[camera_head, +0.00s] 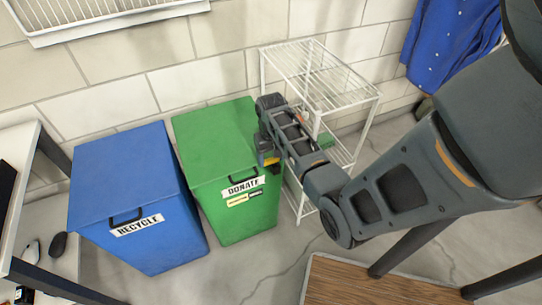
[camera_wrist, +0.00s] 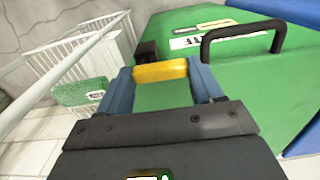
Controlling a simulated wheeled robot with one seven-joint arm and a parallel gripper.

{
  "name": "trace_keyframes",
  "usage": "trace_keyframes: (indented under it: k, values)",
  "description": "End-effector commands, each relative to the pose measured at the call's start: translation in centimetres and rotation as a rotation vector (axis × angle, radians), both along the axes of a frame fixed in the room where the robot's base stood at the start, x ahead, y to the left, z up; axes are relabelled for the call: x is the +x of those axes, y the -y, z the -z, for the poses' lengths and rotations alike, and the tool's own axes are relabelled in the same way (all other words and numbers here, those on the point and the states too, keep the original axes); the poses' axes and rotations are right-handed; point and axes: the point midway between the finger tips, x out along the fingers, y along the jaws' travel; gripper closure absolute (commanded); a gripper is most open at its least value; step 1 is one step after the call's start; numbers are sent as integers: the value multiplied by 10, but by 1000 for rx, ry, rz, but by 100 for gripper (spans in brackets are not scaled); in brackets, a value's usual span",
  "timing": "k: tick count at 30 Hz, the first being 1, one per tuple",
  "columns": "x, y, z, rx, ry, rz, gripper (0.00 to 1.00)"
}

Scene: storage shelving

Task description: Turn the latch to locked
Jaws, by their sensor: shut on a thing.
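The green bin (camera_head: 215,150) labelled DONATE stands against the wall, with its lid down. A small yellow latch handle (camera_wrist: 160,71) sits between the two blue fingers of my gripper (camera_wrist: 158,85) in the wrist view. A dark block (camera_wrist: 147,52) shows just beyond its left end. In the head view my gripper (camera_head: 268,156) is at the green bin's right side near the front, where a bit of yellow shows. My gripper is shut on the yellow handle. The fingers partly hide the latch, and I cannot tell its locked or unlocked position.
A blue bin (camera_head: 130,195) labelled RECYCLE stands left of the green bin. A white wire rack (camera_head: 318,75) stands close on the right, behind my arm, with a green basket (camera_wrist: 85,92) on it. A black handle (camera_wrist: 243,32) sticks out from the green bin.

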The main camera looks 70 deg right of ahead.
Motion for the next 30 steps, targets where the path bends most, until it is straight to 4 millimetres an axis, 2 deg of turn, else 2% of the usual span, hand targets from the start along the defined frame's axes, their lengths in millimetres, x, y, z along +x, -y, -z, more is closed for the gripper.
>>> trace_keyframes:
  k: [8,30]
  values:
    - [3,1,-2,2,-1,135,65]
    - [5,15,-2,1,1,825,65]
